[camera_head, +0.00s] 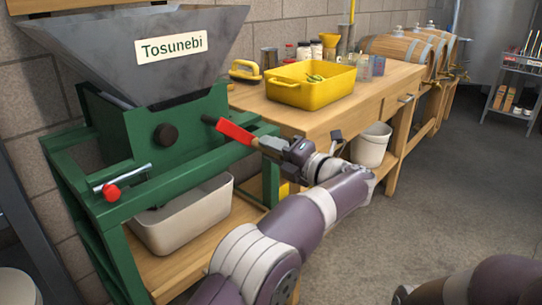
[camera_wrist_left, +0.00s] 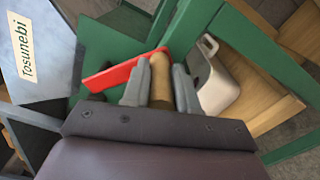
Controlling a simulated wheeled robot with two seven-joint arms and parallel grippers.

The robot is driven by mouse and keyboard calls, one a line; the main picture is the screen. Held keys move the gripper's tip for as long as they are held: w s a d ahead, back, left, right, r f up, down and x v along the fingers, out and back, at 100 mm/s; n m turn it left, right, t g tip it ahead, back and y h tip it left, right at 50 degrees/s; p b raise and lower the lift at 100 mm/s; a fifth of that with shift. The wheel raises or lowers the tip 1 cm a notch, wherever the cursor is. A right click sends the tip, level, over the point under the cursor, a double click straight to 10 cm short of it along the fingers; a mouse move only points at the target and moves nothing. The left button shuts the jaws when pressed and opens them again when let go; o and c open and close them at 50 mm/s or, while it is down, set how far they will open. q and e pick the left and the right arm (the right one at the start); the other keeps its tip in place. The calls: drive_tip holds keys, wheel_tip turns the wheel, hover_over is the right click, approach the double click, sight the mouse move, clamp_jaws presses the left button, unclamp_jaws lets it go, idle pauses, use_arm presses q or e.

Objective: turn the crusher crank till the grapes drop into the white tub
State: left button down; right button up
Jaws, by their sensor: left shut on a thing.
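The crusher has a grey hopper (camera_head: 195,62) labelled "Tosunebi" on a green frame (camera_head: 75,165). Its red crank arm (camera_head: 235,131) points right and slightly down, and also shows in the wrist view (camera_wrist_left: 120,72). My left gripper (camera_head: 272,146) is shut on the crank's wooden handle (camera_wrist_left: 160,82), which sits between both fingers in the wrist view. The white tub (camera_head: 185,222) stands on the wooden shelf under the crusher; part of it shows in the wrist view (camera_wrist_left: 215,80). No grapes are visible; the hopper's inside is hidden.
The wooden bench (camera_head: 345,110) behind carries a yellow basin (camera_head: 315,92), jars and a yellow-handled brush (camera_head: 245,70). Floor at right is clear.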

use_arm(q)
drive_tip(key=shift+w+d+r+n+p, duration=0.15)
drive_tip(key=shift+w+r+n, duration=0.1)
drive_tip(key=shift+r+n, duration=0.35)
drive_tip(key=shift+w+d+r+n+p, duration=0.1)
drive_tip(key=shift+w+d+r+n, duration=0.1)
drive_tip(key=shift+r+n, duration=0.4)
drive_tip(key=shift+w+d+r+n+p, duration=0.15)
drive_tip(key=shift+w+r+n, duration=0.1)
drive_tip(key=shift+r+n, duration=0.35)
drive_tip(key=shift+f, duration=0.1)
drive_tip(key=c, duration=0.9)
unclamp_jaws()
drive_tip(key=p+v, duration=0.3)
drive_tip(key=v, duration=0.9)
drive_tip(key=shift+s+d+p, duration=0.25)
drive_tip(key=shift+s+p, duration=0.05)
drive_tip(key=shift+p, duration=0.05)
